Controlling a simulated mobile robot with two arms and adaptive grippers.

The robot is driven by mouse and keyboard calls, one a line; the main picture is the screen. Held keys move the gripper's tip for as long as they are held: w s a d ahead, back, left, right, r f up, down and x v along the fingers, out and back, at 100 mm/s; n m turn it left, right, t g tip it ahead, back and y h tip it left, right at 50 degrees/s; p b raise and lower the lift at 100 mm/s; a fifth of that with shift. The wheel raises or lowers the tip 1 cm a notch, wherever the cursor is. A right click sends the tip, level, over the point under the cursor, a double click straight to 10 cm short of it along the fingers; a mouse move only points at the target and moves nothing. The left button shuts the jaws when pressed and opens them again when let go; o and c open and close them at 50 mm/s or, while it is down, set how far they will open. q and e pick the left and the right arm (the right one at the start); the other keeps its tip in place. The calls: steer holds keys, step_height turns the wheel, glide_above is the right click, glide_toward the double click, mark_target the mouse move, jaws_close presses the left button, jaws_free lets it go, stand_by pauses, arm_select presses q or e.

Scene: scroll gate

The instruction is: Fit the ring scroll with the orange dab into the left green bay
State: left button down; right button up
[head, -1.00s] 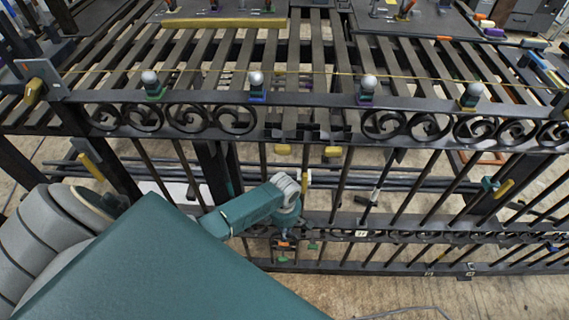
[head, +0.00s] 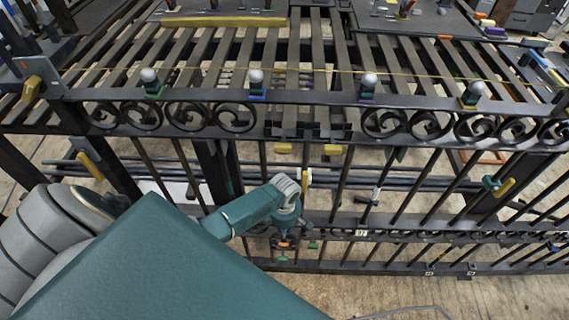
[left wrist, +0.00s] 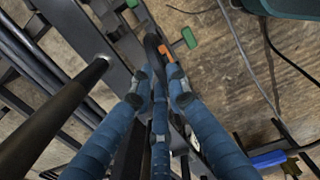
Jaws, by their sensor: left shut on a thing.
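My left gripper (head: 284,236) reaches down to the lower scroll band of the black gate (head: 400,236). In the left wrist view its blue fingers (left wrist: 160,78) are closed around a dark curved piece, apparently the ring scroll (left wrist: 152,45). An orange dab (left wrist: 189,37) shows just beyond the fingertips; it also shows under the gripper in the head view (head: 283,244). Green marks (head: 282,258) (head: 312,245) lie close below and to the right of it, by the band. The gripper hides most of the scroll, so I cannot tell whether it is seated. My right gripper is out of view.
Upright bars (head: 340,190) and the lower rail (head: 400,268) surround the gripper closely. Above is an upper rail (head: 310,98) with round-topped posts and scrolls. A loose cable (head: 405,311) lies on the floor in front. A blue piece (left wrist: 268,159) lies at the lower right in the wrist view.

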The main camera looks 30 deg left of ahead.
arm_select(q)
steer(key=shift+f+b, duration=0.5)
steer(key=shift+f, duration=0.5)
stand_by(0.6)
steer(key=c, duration=1.6)
jaws_free()
step_height(320, 180, up, 8)
steer(key=shift+s+f, duration=0.1)
steer(key=shift+f, duration=0.1)
steer(key=shift+d, duration=0.1)
